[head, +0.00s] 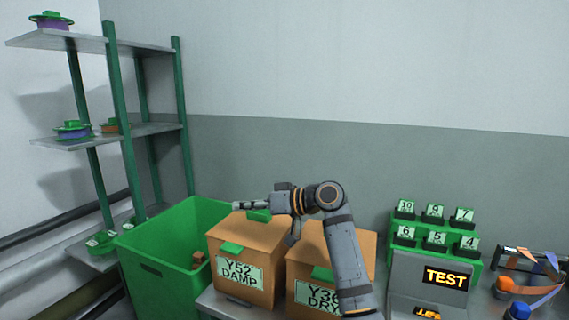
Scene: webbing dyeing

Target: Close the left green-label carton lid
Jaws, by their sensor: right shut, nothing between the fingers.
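The left carton (225,267) is a brown box with a green label reading Y52 DAMP. Its top (262,234) looks flat and level, with a green tab (232,247) at the front edge. My right gripper (238,206) is shut and empty. It points left over the back of this carton's top. A small green piece (259,215) shows just below it; I cannot tell whether they touch. The right carton (360,246), labelled Y36 DRY, stands beside it, partly hidden by my right arm. My left gripper is not in view.
A green bin (150,270) stands left of the cartons, with a small brown item inside. A shelf rack (114,100) with spools stands behind it. At the right are a green rack of numbered tags (435,259), a TEST display (445,278) and orange and blue items.

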